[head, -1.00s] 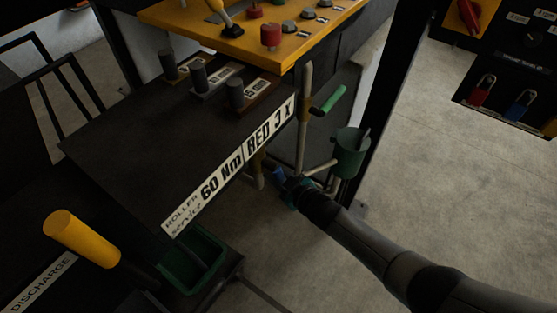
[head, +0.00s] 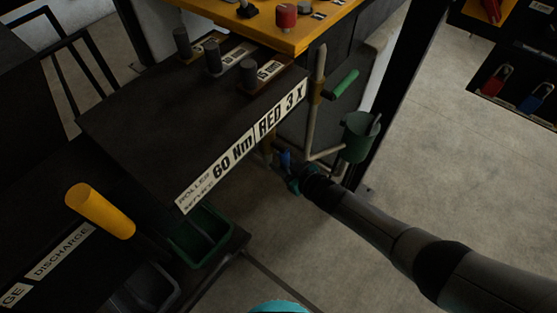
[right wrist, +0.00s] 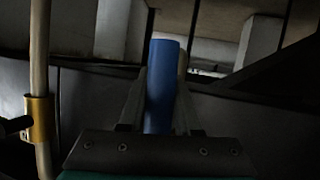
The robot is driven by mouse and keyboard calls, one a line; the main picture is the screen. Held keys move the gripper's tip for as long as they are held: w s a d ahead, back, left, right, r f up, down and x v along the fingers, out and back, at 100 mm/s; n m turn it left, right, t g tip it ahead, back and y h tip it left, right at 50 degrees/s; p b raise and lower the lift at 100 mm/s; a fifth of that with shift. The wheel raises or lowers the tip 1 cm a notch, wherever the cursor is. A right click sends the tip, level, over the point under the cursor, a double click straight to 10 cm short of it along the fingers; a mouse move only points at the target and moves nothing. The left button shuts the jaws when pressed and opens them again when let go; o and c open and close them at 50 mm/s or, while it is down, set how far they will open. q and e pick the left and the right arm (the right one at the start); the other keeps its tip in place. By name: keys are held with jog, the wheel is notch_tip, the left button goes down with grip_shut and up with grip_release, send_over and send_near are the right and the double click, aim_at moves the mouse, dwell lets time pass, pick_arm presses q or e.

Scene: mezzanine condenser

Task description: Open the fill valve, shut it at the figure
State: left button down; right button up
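A blue handle (head: 285,158) sits low by the pale pipe, below the labelled dark top's front edge. My right gripper (head: 290,176) is at this handle, reaching in from the lower right. In the right wrist view the blue handle (right wrist: 161,85) stands upright between the two fingers, which look closed against its sides. A second handle, green (head: 344,83), sticks out from a brass fitting on the pale pipe (head: 316,105). No lettering names either handle as the fill valve, and no level reading can be made out. My left gripper is not in view.
A green cup (head: 359,138) hangs right of the pipe. The dark top (head: 150,110) overhangs on the left, with a yellow cylinder (head: 100,211) and a green bin (head: 203,237) nearer. Brass fitting (right wrist: 40,118) and pipe stand left in the wrist view. Open floor (head: 440,170) lies right.

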jog(key=o, duration=0.5)
jog(key=shift+s, duration=0.1)
jog(key=p+v, duration=0.3)
jog(key=v, duration=1.2)
jog(key=shift+s+p, duration=0.1)
jog(key=shift+p, duration=0.3)
